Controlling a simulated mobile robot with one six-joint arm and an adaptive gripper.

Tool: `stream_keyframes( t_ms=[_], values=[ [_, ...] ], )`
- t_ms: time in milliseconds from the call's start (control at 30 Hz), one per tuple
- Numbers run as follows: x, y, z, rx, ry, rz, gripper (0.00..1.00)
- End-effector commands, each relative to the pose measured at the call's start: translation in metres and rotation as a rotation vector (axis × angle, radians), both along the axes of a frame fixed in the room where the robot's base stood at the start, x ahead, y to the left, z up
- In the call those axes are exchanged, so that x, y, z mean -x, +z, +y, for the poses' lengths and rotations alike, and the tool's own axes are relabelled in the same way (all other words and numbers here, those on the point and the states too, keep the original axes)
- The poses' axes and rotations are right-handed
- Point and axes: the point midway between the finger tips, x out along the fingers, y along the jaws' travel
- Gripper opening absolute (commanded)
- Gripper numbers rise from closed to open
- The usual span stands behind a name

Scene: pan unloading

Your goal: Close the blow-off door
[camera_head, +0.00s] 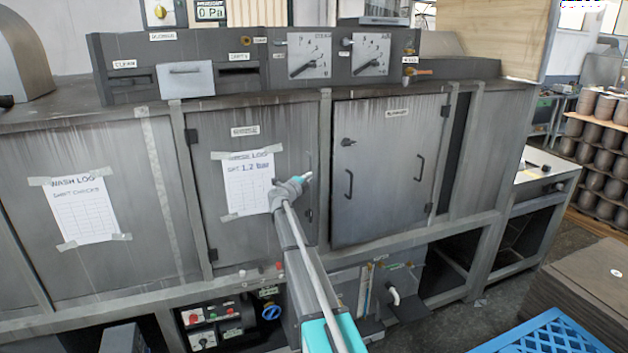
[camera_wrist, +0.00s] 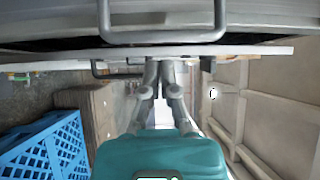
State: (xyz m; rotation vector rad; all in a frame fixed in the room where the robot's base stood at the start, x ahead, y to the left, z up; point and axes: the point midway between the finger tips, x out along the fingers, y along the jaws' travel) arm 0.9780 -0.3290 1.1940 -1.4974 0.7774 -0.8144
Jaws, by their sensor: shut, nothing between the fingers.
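The blow-off door (camera_head: 385,170) is the grey right-hand door on the machine front, with a small label at its top. It looks slightly ajar, standing proud of the frame, but the gap is hard to judge. It has a dark latch (camera_head: 348,142) and two black bar handles, at left (camera_head: 349,184) and right (camera_head: 420,167). My gripper (camera_head: 304,178) is shut and empty, left of this door, in front of the neighbouring door's right edge. In the wrist view, my shut fingers (camera_wrist: 160,68) point at a thin panel edge. I cannot tell whether they touch it.
The neighbouring closed door (camera_head: 225,200) bears a taped wash log (camera_head: 248,184). Gauges (camera_head: 310,54) sit above. A blue crate (camera_head: 545,335) stands at the lower right, and also shows in the wrist view (camera_wrist: 45,150). Floor shows between machine and crate.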

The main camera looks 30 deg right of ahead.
Motion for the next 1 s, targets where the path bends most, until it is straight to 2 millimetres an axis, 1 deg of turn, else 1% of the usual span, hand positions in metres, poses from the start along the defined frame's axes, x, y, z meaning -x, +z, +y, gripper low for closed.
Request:
stream_keyframes(
  t_ms=[33,167,267,300,433,500,567,600,667,700,767,800,867,900,967,1000],
  values=[
    [0.003,0.003,0.011,0.025,0.047,0.01,0.0],
    [0.001,0.011,0.045,0.109,0.2,0.046,0.0],
    [0.001,0.014,0.079,0.182,0.338,0.091,0.0],
    [0.002,0.014,0.093,0.212,0.396,0.113,0.0],
    [0.009,0.009,0.141,0.306,0.579,0.193,0.0],
    [0.015,0.004,0.167,0.354,0.675,0.243,0.0],
    [0.023,-0.002,0.188,0.392,0.757,0.29,0.0],
    [0.028,-0.007,0.202,0.417,0.811,0.323,0.0],
    [0.038,-0.015,0.221,0.453,0.888,0.376,0.0],
    [0.046,-0.022,0.235,0.476,0.939,0.414,0.0],
    [0.058,-0.032,0.253,0.508,1.016,0.473,0.0],
    [0.067,-0.04,0.265,0.529,1.065,0.514,0.0],
    [0.082,-0.052,0.282,0.555,1.138,0.578,0.0],
    [0.093,-0.06,0.291,0.573,1.185,0.623,0.0],
    [0.11,-0.073,0.305,0.597,1.252,0.694,0.0],
    [0.123,-0.082,0.313,0.611,1.297,0.743,0.0]
  ],
)
